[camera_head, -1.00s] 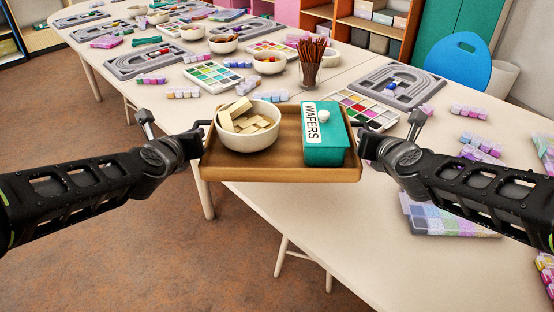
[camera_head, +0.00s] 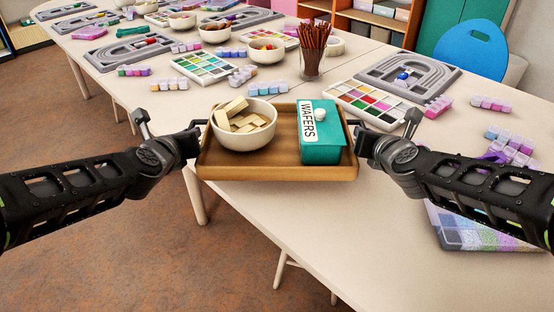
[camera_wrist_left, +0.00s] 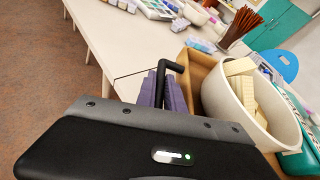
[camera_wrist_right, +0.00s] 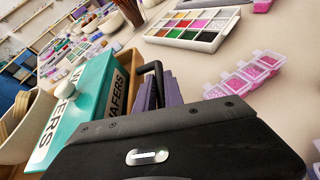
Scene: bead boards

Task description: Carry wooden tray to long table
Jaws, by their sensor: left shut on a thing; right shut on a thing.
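The wooden tray (camera_head: 280,171) is held level between my two grippers in the head view, at the near edge of the long table (camera_head: 262,207). It carries a white bowl (camera_head: 243,137) of wafers at its left and a teal box (camera_head: 321,152) labelled WAFERS at its right. My left gripper (camera_head: 204,136) is shut on the tray's left handle, a dark bar (camera_wrist_left: 162,82) in the left wrist view. My right gripper (camera_head: 352,137) is shut on the right handle, also a dark bar (camera_wrist_right: 157,80) in the right wrist view. Whether the tray's underside touches the table is hidden.
Grey bead boards (camera_head: 408,76), bowls and bead boxes cover the far table. A bead case (camera_head: 470,228) lies at right.

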